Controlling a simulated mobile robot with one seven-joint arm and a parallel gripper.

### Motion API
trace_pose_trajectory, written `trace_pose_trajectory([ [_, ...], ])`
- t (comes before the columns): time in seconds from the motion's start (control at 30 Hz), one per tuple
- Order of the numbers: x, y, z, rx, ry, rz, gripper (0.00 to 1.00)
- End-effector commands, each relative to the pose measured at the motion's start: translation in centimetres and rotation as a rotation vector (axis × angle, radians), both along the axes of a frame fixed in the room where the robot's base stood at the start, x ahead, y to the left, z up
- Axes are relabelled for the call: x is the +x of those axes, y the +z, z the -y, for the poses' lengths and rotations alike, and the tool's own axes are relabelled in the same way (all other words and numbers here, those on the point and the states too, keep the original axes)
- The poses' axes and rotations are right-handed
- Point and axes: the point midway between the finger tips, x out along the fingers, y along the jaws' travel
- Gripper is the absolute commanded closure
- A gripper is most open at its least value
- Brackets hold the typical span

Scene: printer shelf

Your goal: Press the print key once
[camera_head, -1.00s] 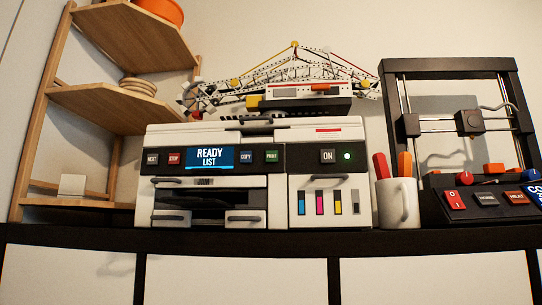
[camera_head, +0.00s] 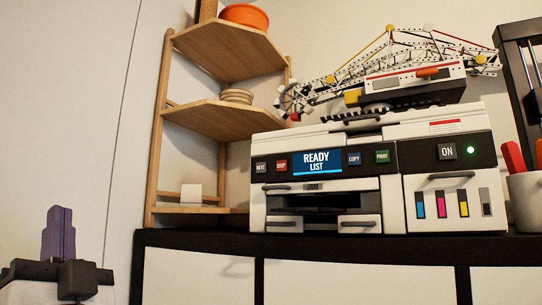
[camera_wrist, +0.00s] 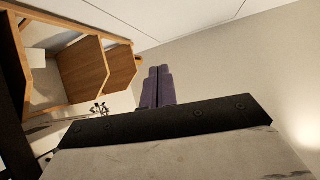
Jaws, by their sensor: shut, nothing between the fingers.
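The green print key (camera_head: 382,156) is at the right end of the key row on the white and black printer (camera_head: 330,222), right of the blue copy key (camera_head: 354,158). The printer's screen (camera_head: 317,162) reads READY LIST, and a green light (camera_head: 470,150) glows beside the ON key (camera_head: 447,151). My gripper (camera_head: 58,232) is at the lower left of the head view, well left of the printer and apart from it. Its purple fingers are together and empty. In the wrist view the fingers (camera_wrist: 157,88) point up toward bare wall; the print key is not visible there.
A wooden corner shelf (camera_head: 222,119) stands left of the printer, with an orange bowl (camera_head: 245,16) on top. A crane model (camera_head: 400,80) sits on the printer. A mug (camera_head: 525,200) stands at the right. Space between my gripper and the shelf is open.

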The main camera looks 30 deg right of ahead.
Motion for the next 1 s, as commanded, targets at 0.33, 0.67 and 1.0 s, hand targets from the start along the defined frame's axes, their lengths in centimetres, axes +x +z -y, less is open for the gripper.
trace_pose_trajectory([
  [0.33, 0.0, 6.0, 16.6, 0.226, -0.044, -0.195, 1.0],
  [0.67, -6.0, 9.6, 29.3, 0.474, -0.004, -0.318, 1.0],
  [1.0, -14.1, 11.5, 36.6, 0.678, 0.083, -0.387, 1.0],
])
